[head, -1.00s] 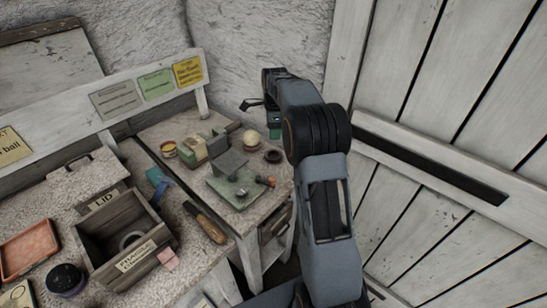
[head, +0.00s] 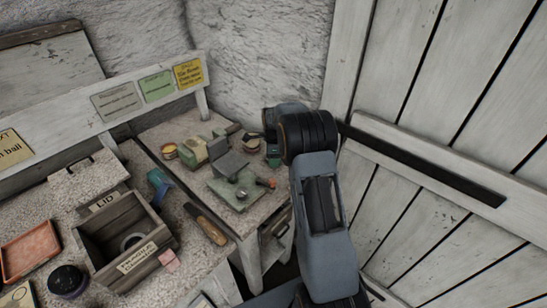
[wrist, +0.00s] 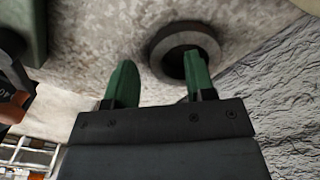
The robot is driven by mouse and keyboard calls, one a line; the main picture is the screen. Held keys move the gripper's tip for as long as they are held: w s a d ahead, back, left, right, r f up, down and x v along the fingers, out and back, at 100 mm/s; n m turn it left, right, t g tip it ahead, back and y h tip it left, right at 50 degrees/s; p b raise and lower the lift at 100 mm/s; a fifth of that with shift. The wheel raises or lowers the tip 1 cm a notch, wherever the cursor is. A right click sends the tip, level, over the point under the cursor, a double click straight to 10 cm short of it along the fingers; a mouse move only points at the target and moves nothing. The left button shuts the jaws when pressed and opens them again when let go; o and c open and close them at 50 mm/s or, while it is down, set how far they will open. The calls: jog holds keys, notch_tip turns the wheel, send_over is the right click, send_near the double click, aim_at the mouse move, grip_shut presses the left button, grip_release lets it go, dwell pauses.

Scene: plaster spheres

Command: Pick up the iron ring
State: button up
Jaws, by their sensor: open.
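The iron ring (wrist: 208,37) is a thick dark ring lying flat on the pale, rough bench top, at the top right of centre in the wrist view. My gripper (wrist: 155,60) is open, with two green fingers. The right fingertip overlaps the ring's hole and the left finger is outside the ring, so the ring's left rim lies between their lines. I cannot tell whether the fingertip is inside the hole or above it. In the head view my gripper (head: 272,155) is low over the bench's right side and hides the ring.
A green block base (head: 235,190) with a grey block stands left of my gripper. An open wooden box (head: 160,262) holds a grey ring-shaped thing. A chisel-like tool (head: 207,226) lies on the bench. The plank wall is to the right.

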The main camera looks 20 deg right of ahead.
jog(key=shift+f, duration=0.4)
jog(key=shift+c, duration=0.5)
grip_shut()
